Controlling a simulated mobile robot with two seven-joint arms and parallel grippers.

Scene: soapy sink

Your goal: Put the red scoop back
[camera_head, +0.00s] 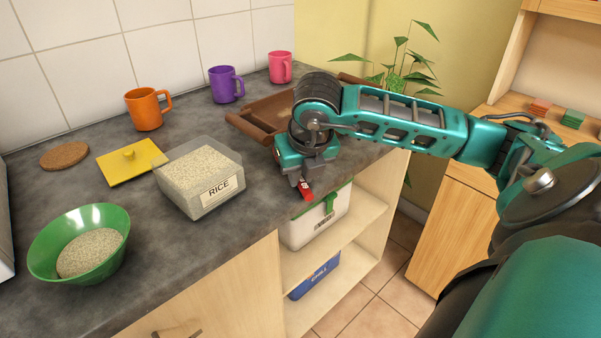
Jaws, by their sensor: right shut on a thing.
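The red scoop (306,189) is in my right gripper (302,182), near the counter's front edge. Only a small red part of the scoop shows; the gripper hides the rest. The gripper is shut on it and points down. A clear container labelled RICE (213,193), full of grain, stands open to the left of the gripper. A green bowl (80,243) holding grain stands at the front left. My left gripper is not in view.
A brown wooden tray (246,128) lies behind my right gripper. Orange (147,108), purple (225,85) and pink (280,67) mugs stand along the wall. A cork mat (64,156) lies at left. Below are a white bin (305,234) and a blue CHILL box (313,279).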

